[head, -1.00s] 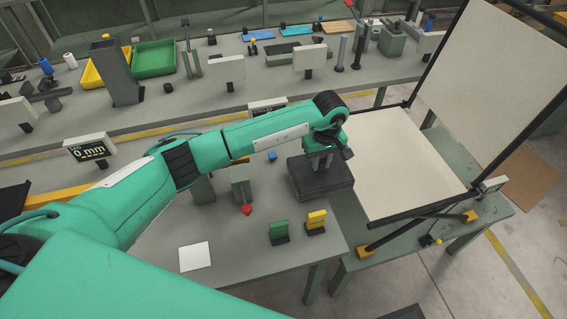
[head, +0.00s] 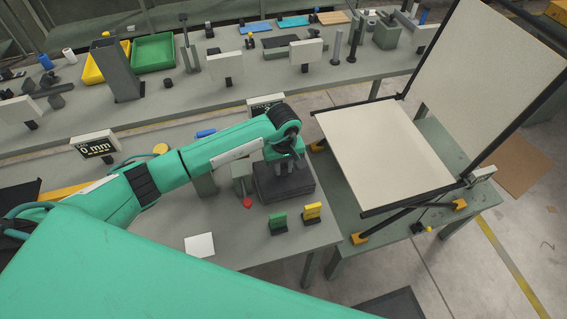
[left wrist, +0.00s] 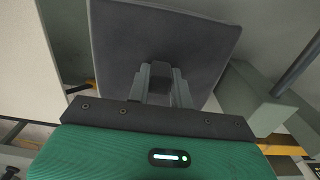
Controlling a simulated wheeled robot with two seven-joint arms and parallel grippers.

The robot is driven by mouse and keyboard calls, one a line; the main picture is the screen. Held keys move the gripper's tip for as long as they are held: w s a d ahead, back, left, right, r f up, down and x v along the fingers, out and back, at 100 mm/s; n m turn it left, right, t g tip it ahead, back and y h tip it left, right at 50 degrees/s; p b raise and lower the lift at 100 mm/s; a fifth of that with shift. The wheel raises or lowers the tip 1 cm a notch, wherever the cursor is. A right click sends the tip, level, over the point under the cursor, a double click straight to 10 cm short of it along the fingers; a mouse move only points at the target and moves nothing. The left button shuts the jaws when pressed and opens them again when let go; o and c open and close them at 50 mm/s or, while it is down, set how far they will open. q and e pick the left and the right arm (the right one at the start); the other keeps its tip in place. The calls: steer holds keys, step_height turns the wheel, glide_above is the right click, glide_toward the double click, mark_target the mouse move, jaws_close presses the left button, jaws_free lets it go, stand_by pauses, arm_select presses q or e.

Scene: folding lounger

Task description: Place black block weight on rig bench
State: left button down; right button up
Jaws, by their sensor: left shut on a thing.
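The black block weight (head: 284,183) is a flat dark slab with a raised grip on top. It is over the right part of the near grey bench (head: 240,235); I cannot tell whether it touches the top. My left gripper (head: 287,164) is shut on its grip from above. In the left wrist view, the fingers (left wrist: 161,85) close on a dark stub in the middle of the slab (left wrist: 165,38). The slab's underside is hidden. My right gripper is not in view.
The lounger's cream seat panel (head: 385,155) and raised back panel (head: 490,75) stand on a stand to the right. Green (head: 278,222) and yellow (head: 312,212) tags, a red knob (head: 247,203) and a white card (head: 200,245) are near the weight. A gauge reads 0 mm (head: 95,147).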

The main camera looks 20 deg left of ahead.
arm_select(q)
steer(key=shift+w+d, duration=0.1)
steer(key=shift+w, duration=0.05)
steer(key=shift+f, duration=0.1)
steer(key=shift+f, duration=0.1)
steer(key=c, duration=1.3)
jaws_free()
steer(key=shift+o, duration=0.2)
